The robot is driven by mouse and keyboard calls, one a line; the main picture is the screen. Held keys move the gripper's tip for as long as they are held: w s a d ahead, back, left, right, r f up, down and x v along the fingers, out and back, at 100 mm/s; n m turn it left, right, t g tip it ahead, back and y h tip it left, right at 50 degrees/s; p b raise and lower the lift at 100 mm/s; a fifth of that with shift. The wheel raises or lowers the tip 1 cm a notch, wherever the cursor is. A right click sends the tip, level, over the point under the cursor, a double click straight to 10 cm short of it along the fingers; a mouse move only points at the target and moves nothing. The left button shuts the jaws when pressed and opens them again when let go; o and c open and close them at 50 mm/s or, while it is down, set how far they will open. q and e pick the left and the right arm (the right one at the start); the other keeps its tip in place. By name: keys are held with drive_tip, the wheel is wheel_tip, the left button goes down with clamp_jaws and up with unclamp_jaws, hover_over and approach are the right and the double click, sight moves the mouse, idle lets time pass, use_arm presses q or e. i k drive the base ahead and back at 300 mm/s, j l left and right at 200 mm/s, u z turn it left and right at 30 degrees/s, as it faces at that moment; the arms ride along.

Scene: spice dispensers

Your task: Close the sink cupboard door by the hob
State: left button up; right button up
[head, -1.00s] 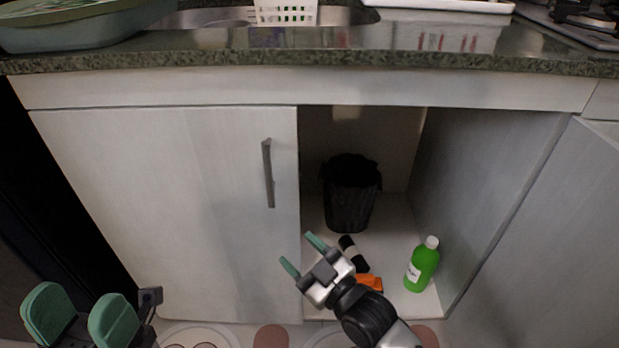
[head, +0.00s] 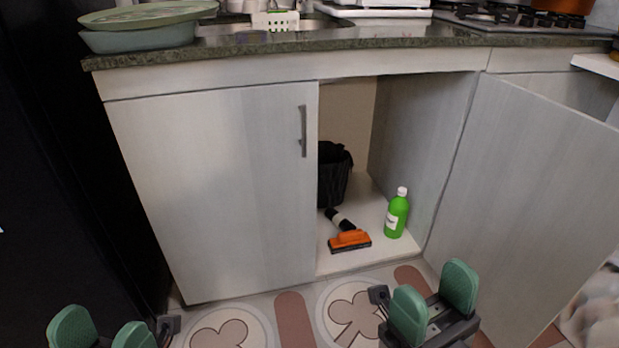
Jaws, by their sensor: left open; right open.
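The sink cupboard's right-hand door (head: 535,190) stands wide open at the right, on the side of the hob (head: 510,17). Its hinge edge is beside the cupboard opening and its free edge reaches out to the right. The left-hand door (head: 215,190) is shut and has a vertical grey handle (head: 303,131). My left gripper (head: 103,332) is open and empty at the bottom left, partly cut off by the frame.
Inside the cupboard are a black bin (head: 334,176), a green bottle (head: 397,213), an orange brush (head: 349,240) and a dark bottle (head: 339,219). The worktop (head: 300,44) holds a green tub (head: 140,37) and a white basket (head: 275,21). Patterned floor lies clear in front.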

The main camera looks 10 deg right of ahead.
sight(530, 202)
drive_tip(key=k+j+z, duration=0.3)
drive_tip(key=k+j, duration=0.15)
drive_tip(key=i+l+z, duration=0.1)
drive_tip(key=l, duration=0.3)
drive_tip(key=i+l+z, duration=0.15)
drive_tip(key=l, duration=0.25)
drive_tip(key=i+l+z, duration=0.1)
drive_tip(key=l, duration=0.3)
drive_tip(key=i+l+z, duration=0.1)
drive_tip(key=i+l, duration=0.15)
drive_tip(key=l, duration=0.15)
drive_tip(key=i+l+z, duration=0.15)
drive_tip(key=l, duration=0.2)
drive_tip(key=i+l+z, duration=0.1)
drive_tip(key=l, duration=0.25)
drive_tip(key=i, duration=0.1)
